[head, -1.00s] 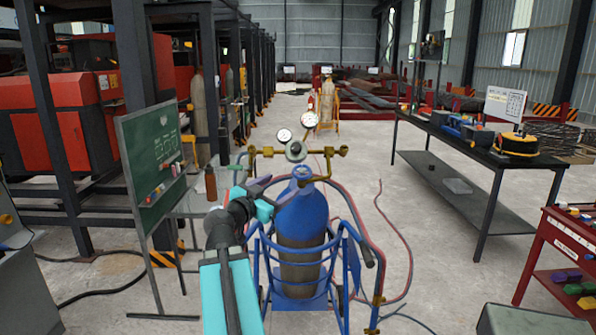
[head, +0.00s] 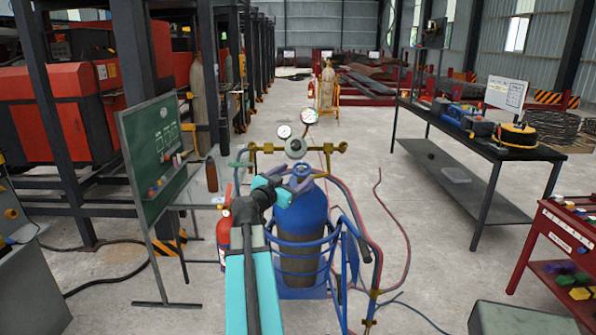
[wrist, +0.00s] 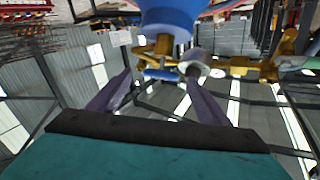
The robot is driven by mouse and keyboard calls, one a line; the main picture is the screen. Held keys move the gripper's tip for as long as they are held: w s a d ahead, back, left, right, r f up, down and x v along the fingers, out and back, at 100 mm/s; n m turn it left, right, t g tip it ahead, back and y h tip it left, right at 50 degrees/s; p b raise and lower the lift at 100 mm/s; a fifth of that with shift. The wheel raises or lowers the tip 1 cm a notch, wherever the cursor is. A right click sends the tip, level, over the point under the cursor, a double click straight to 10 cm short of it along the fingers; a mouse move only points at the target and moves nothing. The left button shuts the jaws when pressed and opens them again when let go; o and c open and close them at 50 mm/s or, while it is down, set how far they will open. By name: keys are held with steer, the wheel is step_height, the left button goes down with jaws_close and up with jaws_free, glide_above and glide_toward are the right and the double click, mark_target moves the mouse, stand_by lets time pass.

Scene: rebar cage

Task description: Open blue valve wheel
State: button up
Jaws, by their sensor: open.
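The blue gas cylinder (head: 300,218) stands upright in a blue trolley in the head view. Its blue valve wheel (head: 303,170) is at the top, partly hidden by my gripper (head: 301,181). In the wrist view the scene is inverted: the cylinder's blue shoulder (wrist: 168,14) is at the top, with the brass valve (wrist: 163,46) and blue wheel (wrist: 160,75) below it. My gripper's purple fingers (wrist: 158,80) are apart, and the wheel shows between their tips. Contact with the wheel cannot be told.
A brass manifold (head: 330,147) with two round gauges (head: 309,117) stands behind the cylinder. A red and a blue hose loop down its right side. A green board (head: 155,155) and a red extinguisher (head: 223,238) are at left. A black workbench (head: 480,145) is at right.

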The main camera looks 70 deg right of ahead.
mark_target(299, 173)
steer(key=shift+s+d+p, duration=0.15)
steer(key=shift+d+p, duration=0.05)
steer(key=shift+d, duration=0.6)
steer(key=shift+s+d+p, duration=0.1)
steer(key=shift+d+p, duration=0.1)
steer(key=shift+d, duration=0.55)
steer(key=c, duration=0.9)
steer(key=shift+a, duration=0.25)
steer(key=shift+c, duration=0.8)
steer(key=shift+d, duration=0.2)
